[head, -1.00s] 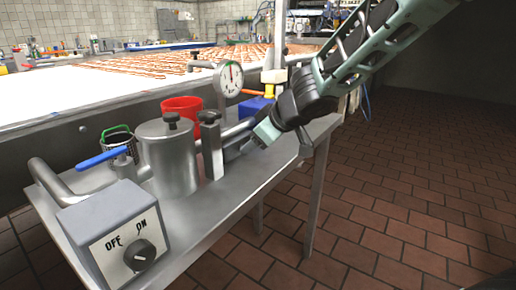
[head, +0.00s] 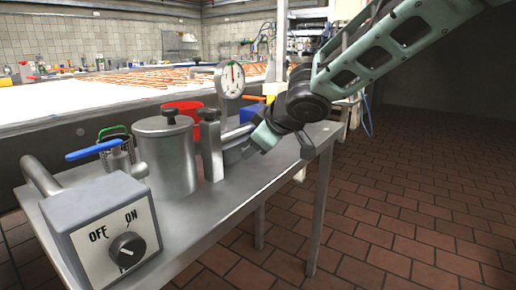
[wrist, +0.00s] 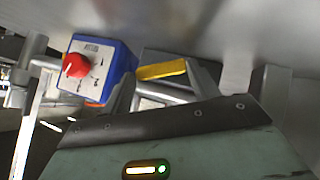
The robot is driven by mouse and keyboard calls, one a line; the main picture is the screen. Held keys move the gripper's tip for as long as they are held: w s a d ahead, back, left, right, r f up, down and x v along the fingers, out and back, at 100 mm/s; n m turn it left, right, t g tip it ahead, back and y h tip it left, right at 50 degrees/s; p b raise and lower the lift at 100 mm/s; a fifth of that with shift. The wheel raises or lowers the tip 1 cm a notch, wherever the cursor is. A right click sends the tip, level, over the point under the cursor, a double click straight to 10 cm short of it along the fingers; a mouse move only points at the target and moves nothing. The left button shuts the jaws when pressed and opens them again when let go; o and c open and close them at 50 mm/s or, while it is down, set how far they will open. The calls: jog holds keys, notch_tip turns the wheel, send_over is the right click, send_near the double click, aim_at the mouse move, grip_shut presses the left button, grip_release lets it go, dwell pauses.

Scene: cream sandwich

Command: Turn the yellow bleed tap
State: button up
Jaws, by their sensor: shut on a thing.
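The yellow bleed tap (wrist: 162,71) shows in the wrist view as a short yellow handle on grey metal pipework. It lies between the two fingers of my gripper (wrist: 164,84), which is shut on it. In the head view my gripper (head: 254,147) is low over the right part of the steel bench, beside the pipe behind the steel canister. The tap is hidden there by my gripper and the fittings.
A blue box with a red knob (wrist: 74,66) is close beside my gripper. A steel canister (head: 168,160), a dial gauge (head: 230,79), a red tub (head: 183,107), a blue-handled valve (head: 95,149) and an ON/OFF switch box (head: 127,246) crowd the bench. Open floor (head: 400,220) is at right.

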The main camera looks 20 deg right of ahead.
jog(key=shift+s+a+f+n+t+h+b, duration=0.25)
jog(key=shift+n+t+h+b, duration=0.2)
jog(key=shift+b, duration=2.15)
jog(key=b, duration=0.4)
jog(key=n+t+h+b, duration=0.1)
jog(key=b, duration=0.3)
jog(key=n+t+h+b, duration=0.1)
jog(key=b, duration=0.3)
jog(key=shift+s+a+f+b, duration=0.25)
jog(key=shift+a+f+b, duration=0.05)
jog(key=shift+a+b, duration=0.1)
jog(key=t+b, duration=0.1)
jog(key=b, duration=0.2)
jog(key=n+t+h+b, duration=0.1)
jog(key=b, duration=0.3)
jog(key=shift+s+a+b, duration=0.2)
jog(key=shift+a+b, duration=0.05)
jog(key=shift+b, duration=0.05)
jog(key=b, duration=0.1)
jog(key=n+b, duration=0.1)
jog(key=shift+s+a+r+t+h+b, duration=0.1)
jog(key=shift+r+t+h+b, duration=0.05)
jog(key=shift+t+h+b, duration=0.15)
jog(key=shift+a+r+t+b, duration=0.15)
jog(key=shift+t+b, duration=0.1)
jog(key=shift+b, duration=0.35)
jog(key=o, duration=1)
